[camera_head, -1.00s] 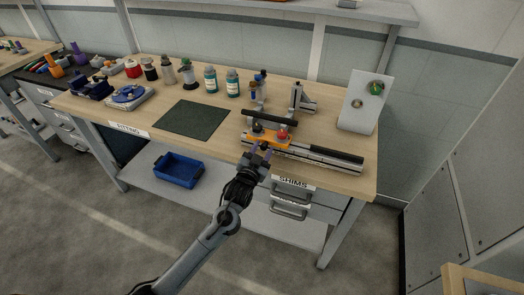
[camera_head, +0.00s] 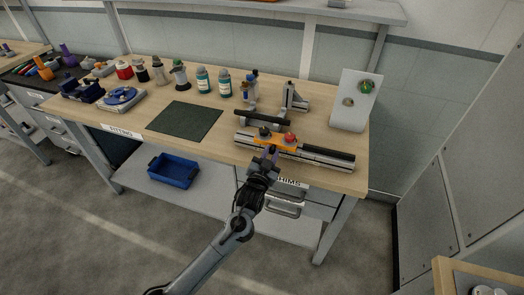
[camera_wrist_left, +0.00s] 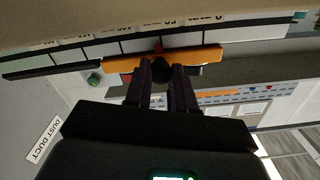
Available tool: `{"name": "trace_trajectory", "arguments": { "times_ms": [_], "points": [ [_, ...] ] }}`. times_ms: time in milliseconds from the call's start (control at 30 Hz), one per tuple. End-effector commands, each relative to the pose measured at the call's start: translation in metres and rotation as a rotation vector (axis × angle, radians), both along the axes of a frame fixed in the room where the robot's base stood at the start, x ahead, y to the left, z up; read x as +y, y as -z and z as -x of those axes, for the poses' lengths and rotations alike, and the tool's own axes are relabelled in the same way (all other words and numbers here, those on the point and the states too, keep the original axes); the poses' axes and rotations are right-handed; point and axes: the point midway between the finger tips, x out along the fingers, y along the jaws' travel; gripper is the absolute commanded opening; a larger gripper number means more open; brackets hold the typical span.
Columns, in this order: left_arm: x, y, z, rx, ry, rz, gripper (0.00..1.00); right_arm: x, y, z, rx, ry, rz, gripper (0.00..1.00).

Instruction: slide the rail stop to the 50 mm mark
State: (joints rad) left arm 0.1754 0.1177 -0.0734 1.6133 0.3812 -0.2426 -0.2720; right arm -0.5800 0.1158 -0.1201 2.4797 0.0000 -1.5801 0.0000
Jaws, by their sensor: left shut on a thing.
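The orange rail stop (camera_head: 258,141) sits on the long rail (camera_head: 325,157) at the front right of the bench, left of the rail's middle. A black knob (camera_head: 264,131) and a red knob (camera_head: 290,138) stand on it. My left gripper (camera_head: 270,152) comes from the front and is shut on the rail stop. In the left wrist view the stop (camera_wrist_left: 203,55) lies across the fingertips (camera_wrist_left: 162,76), which close on a dark round part. My right gripper is not in view.
A dark green mat (camera_head: 185,120) lies left of the rail. A black bar on stands (camera_head: 262,118) and a grey bracket (camera_head: 294,97) stand behind it. A white panel (camera_head: 350,101) stands at the bench's right end. Several bottles line the back. Drawers are below the rail.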

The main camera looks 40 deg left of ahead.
Motion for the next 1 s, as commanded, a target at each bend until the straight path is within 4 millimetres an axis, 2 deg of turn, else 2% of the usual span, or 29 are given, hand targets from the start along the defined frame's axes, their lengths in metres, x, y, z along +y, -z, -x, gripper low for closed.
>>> {"name": "trace_trajectory", "arguments": {
  "times_ms": [167,200,333,733,867,1000],
  "points": [
    [0.001,0.001,0.0,0.001,0.0,0.0,0.0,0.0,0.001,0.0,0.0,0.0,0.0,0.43],
    [0.001,0.001,0.0,0.001,-0.001,0.0,0.3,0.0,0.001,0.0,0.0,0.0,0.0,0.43],
    [0.001,0.001,0.0,0.001,-0.001,0.0,0.5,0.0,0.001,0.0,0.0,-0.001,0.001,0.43],
    [-0.001,0.0,0.006,0.0,-0.001,0.0,0.5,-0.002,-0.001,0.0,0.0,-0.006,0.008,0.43],
    [-0.005,0.0,0.02,0.001,0.0,0.0,0.5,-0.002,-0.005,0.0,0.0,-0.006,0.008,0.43],
    [-0.013,0.0,0.042,0.002,0.0,0.001,0.5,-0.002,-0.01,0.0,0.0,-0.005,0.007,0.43]
  ]
}}
